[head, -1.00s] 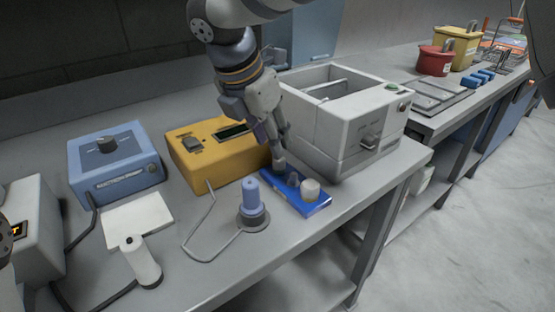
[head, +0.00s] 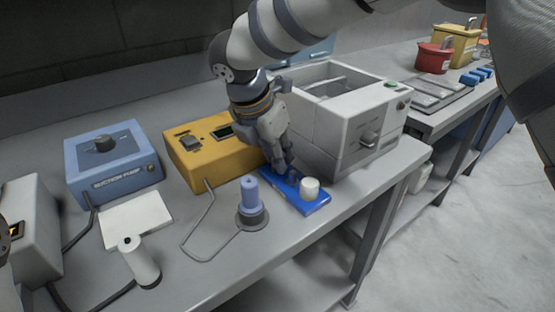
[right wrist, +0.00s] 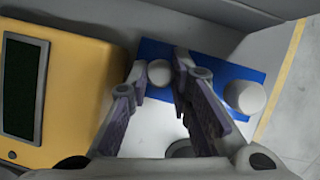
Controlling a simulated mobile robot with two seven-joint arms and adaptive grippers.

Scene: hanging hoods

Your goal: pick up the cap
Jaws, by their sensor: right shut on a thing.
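A small, pale grey round cap (right wrist: 160,72) sits at the blue tray, between the fingers of my right gripper (right wrist: 163,80) in the right wrist view. The fingers are closed on its sides. In the head view the right gripper (head: 284,170) points down at the back left part of the blue tray (head: 318,208), and its fingers largely hide the cap. I cannot tell whether the cap is clear of the tray. A larger white round piece (head: 309,188) stands on the tray just right of the gripper; it also shows in the right wrist view (right wrist: 245,97). My left gripper is not in view.
A yellow device (head: 205,160) stands left of the gripper, and a grey open-topped box (head: 345,130) stands close behind and right. A suction pump (head: 110,172) and white pad (head: 136,219) are further left.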

